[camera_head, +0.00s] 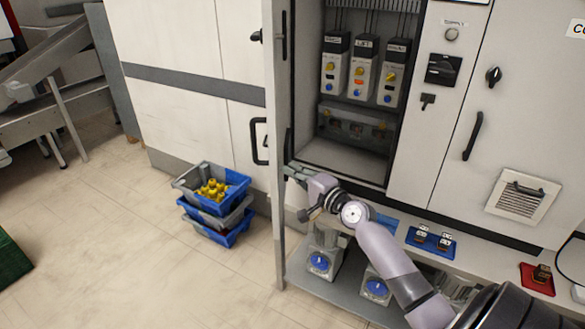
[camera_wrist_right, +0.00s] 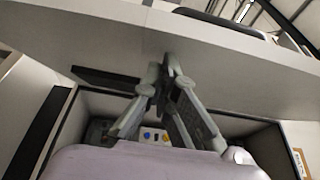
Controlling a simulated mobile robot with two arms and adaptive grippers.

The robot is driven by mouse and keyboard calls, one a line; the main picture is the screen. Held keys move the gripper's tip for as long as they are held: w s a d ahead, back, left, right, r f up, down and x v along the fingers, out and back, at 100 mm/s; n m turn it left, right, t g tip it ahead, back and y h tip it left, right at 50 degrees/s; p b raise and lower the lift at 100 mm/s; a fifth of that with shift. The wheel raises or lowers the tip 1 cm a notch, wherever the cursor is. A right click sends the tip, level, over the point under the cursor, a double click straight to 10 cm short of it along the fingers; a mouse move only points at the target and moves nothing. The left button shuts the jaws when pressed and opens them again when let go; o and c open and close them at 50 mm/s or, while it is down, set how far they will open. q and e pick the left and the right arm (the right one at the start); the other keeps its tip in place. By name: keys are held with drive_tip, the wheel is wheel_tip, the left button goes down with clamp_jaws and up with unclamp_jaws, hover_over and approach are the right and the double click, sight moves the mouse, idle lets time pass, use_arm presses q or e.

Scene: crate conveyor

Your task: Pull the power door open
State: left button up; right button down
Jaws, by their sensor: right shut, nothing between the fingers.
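The power door (camera_head: 272,110) stands swung out from the cabinet and shows nearly edge-on in the head view. A black handle (camera_head: 258,142) shows on the left side of its edge. The open compartment (camera_head: 345,158) behind it shows several control modules. My right gripper (camera_head: 290,172) is beside the door's inner side, low in the opening. In the right wrist view its fingers (camera_wrist_right: 168,68) meet, with nothing between them. A broad pale panel (camera_wrist_right: 235,75), seemingly the door, lies beyond the fingertips; I cannot tell whether they touch it. My left gripper is not in view.
Stacked blue and grey crates (camera_head: 215,190) with yellow parts stand on the floor left of the door. Below the compartment is a ledge with a blue tray (camera_head: 430,243) and a red tray (camera_head: 537,279). Open floor (camera_head: 140,240) lies at the left front.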

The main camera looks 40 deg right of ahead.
drive_tip(key=shift+f, duration=0.1)
drive_tip(key=shift+w, duration=0.1)
drive_tip(key=shift+w+a, duration=0.15)
drive_tip(key=shift+a, duration=0.1)
drive_tip(key=w+a+p, duration=0.3)
drive_tip(key=w+a, duration=0.8)
drive_tip(key=shift+w, duration=0.4)
drive_tip(key=shift+s, duration=0.15)
